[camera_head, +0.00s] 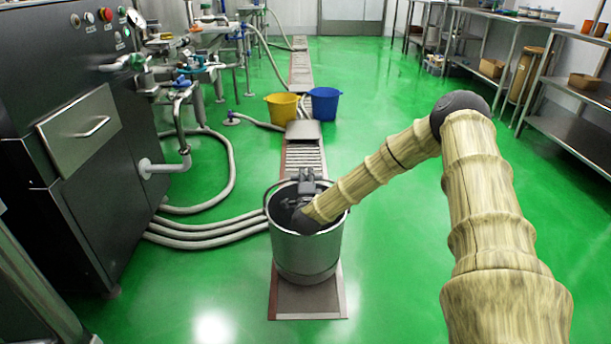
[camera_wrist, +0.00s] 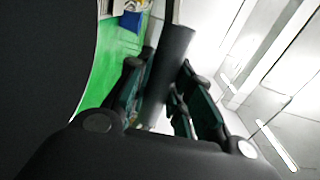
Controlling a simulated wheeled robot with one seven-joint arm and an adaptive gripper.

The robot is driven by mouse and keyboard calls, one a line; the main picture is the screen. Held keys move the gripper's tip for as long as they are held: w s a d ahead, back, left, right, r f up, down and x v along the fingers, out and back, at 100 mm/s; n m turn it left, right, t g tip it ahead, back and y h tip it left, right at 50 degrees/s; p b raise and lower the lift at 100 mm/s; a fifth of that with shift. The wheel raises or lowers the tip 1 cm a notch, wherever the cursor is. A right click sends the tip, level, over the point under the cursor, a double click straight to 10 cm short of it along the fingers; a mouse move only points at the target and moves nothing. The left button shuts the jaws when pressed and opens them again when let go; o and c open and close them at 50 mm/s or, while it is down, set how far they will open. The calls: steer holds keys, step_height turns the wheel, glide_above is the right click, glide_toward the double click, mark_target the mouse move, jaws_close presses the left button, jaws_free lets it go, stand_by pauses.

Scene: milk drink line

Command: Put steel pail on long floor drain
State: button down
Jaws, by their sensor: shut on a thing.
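The steel pail (camera_head: 306,250) is upright in the head view, in line with the long floor drain (camera_head: 304,155). The drain's near plate (camera_head: 308,303) shows below and in front of the pail. I cannot tell whether the pail's base touches the drain or hangs just above it. My gripper (camera_head: 306,187) is at the pail's mouth. In the wrist view my gripper (camera_wrist: 160,105) is shut around a dark round bar (camera_wrist: 174,58), which looks like the pail's handle grip. The pail hides part of the drain.
A yellow bucket (camera_head: 283,108) and a blue bucket (camera_head: 324,103) stand beside the drain farther back. Grey hoses (camera_head: 205,232) lie to the left, near a dark machine (camera_head: 75,140). Steel shelves (camera_head: 575,130) line the right. Green floor right of the drain is clear.

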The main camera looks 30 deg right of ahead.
steer(key=f, duration=0.1)
steer(key=f+b, duration=0.1)
steer(key=s+f+b, duration=0.1)
steer(key=shift+a, duration=0.4)
steer(key=c, duration=1.7)
jaws_free()
steer(key=shift+s+f, duration=0.15)
steer(key=shift+f, duration=0.15)
steer(key=o, duration=0.4)
steer(key=shift+r, duration=0.1)
